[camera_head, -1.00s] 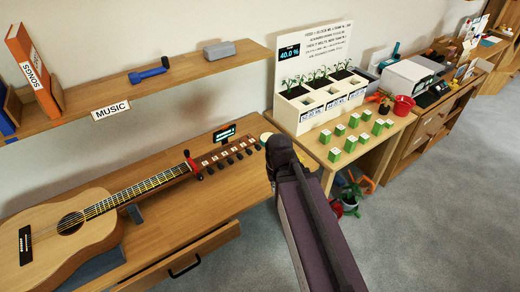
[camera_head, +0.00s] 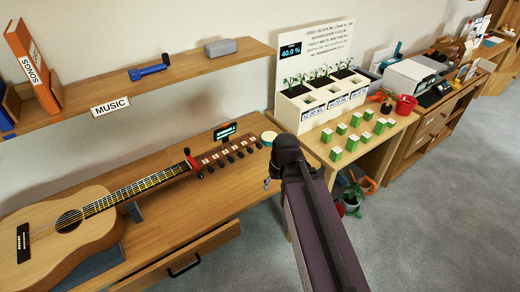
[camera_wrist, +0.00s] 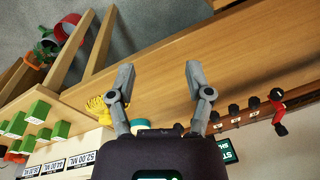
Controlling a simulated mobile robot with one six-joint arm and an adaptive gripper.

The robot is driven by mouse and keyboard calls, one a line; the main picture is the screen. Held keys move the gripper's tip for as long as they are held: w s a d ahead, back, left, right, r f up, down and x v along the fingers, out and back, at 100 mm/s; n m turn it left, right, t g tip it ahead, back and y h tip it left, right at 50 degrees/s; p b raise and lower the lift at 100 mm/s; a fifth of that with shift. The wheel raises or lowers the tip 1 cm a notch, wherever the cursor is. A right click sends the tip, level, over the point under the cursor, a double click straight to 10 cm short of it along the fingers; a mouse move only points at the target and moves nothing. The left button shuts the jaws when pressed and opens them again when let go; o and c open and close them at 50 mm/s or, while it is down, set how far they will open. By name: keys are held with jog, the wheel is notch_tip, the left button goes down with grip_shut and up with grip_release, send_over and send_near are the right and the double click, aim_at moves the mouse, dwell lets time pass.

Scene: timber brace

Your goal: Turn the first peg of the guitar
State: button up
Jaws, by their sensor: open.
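The tan acoustic guitar (camera_head: 95,212) lies on the wooden desk at the left, its neck pointing right. Its headstock (camera_head: 215,158) carries a row of dark pegs (camera_head: 229,158), with a red piece (camera_head: 190,160) at the neck end. In the wrist view several black pegs (camera_wrist: 233,110) and the red piece (camera_wrist: 278,106) show at the right. My gripper (camera_wrist: 160,72) is open and empty, with bare desk between its fingers. It is apart from the pegs, which lie to its right in the wrist view. In the head view its tip (camera_head: 267,183) shows right of the headstock.
A small dark display (camera_head: 225,131) stands behind the headstock. A round tin (camera_head: 268,138) sits at the desk's back right. A shelf (camera_head: 130,88) hangs above the guitar. A planter (camera_head: 320,100) and several green boxes (camera_head: 352,143) stand on the table at right.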

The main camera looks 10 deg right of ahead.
jog(key=w+f+t+y+b, duration=0.2)
jog(key=w+f+y+b, duration=0.1)
jog(key=w+b, duration=0.1)
jog(key=m+t+y+b, duration=0.1)
jog(key=t+y+b, duration=0.5)
jog(key=t+b, duration=0.3)
send_near(261, 147)
jog(key=shift+s+d+r+g+b, duration=0.3)
jog(key=shift+s+d+r+b, duration=0.35)
jog(key=shift+s+d, duration=0.25)
jog(key=shift+h, duration=0.3)
jog(key=b+x, duration=0.3)
jog(key=x, duration=1)
jog(key=shift+w+a+b, duration=0.25)
jog(key=shift+w+b, duration=0.05)
jog(key=shift+w, duration=0.05)
grip_shut()
